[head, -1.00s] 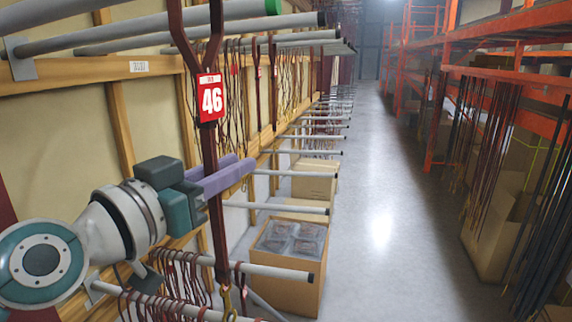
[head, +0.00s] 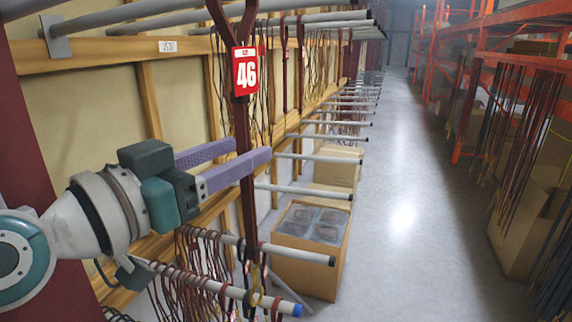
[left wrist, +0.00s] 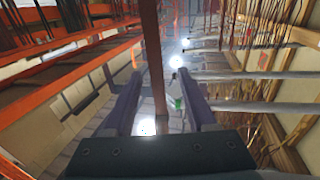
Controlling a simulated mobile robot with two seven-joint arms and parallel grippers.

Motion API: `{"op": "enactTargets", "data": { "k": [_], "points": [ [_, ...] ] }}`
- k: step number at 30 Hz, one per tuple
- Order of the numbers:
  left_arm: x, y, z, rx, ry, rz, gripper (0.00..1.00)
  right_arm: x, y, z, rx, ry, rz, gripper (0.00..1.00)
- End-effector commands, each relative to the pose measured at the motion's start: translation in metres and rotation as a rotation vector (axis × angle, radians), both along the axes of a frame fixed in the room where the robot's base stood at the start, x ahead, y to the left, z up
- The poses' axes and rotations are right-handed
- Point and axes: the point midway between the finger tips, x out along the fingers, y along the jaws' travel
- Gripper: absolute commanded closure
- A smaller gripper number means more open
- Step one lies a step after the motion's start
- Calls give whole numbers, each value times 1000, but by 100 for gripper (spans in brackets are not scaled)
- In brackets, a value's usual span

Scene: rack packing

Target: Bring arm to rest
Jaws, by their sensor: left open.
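My left gripper (head: 252,151) reaches in from the left in the head view. Its two purple fingers are spread apart and hold nothing tightly. A dark red strap (head: 244,200) with a red and white tag (head: 245,72) marked 46 hangs upright, passing between the fingers. In the left wrist view the strap (left wrist: 152,50) runs down between the open fingers (left wrist: 160,88). Whether it touches either finger is unclear. The strap forks at its top, near the upper poles. My right gripper is not in view.
Grey poles (head: 310,192) stick out from the wooden wall rack. Below the gripper, a blue-tipped pole (head: 260,300) carries several straps. A cardboard box (head: 305,270) with wrapped goods stands on the floor. The aisle (head: 400,200) is clear; orange shelving (head: 460,120) lines its right side.

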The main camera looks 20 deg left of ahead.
Motion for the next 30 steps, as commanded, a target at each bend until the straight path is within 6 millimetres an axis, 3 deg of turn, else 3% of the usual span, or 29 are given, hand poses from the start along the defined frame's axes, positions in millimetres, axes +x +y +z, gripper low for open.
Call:
{"op": "enactTargets", "data": {
  "k": [7,17,20,24,27,30],
  "points": [
    [-39,12,-3,2,1,0,43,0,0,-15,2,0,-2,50],
    [-54,10,-6,9,27,-14,43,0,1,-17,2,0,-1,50],
    [-66,-7,-29,46,138,-60,43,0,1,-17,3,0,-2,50],
    [-105,-30,-86,145,441,-114,43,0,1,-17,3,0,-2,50],
    [-142,-30,-123,214,681,-94,43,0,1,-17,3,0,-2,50],
    [-180,-20,-147,263,894,-32,43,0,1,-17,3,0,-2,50]
  ]
}}
